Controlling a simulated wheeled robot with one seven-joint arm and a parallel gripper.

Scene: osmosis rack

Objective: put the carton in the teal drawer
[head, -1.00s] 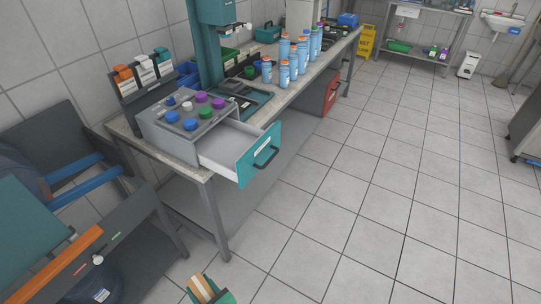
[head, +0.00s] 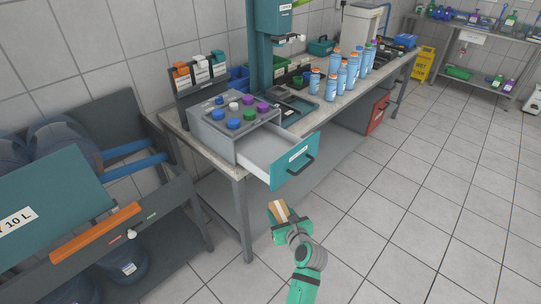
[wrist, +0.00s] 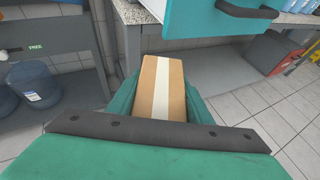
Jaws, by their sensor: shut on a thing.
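The carton (head: 280,211) is a small brown box with a pale stripe of tape. My gripper (head: 283,220) is shut on it, low and in front of the bench. In the wrist view the carton (wrist: 158,88) sits between the green fingers. The teal drawer (head: 293,163) is pulled open from a grey box on the bench. Its pale inside (head: 262,152) looks empty where it shows. The carton is below and in front of the drawer, apart from it. The drawer's teal front (wrist: 222,14) shows above the carton in the wrist view.
The grey box (head: 232,132) has several coloured caps on top. Several blue bottles (head: 341,80) stand further along the bench. A dark rack with large water jugs (head: 125,265) stands at left. The floor (head: 400,190) at right is clear.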

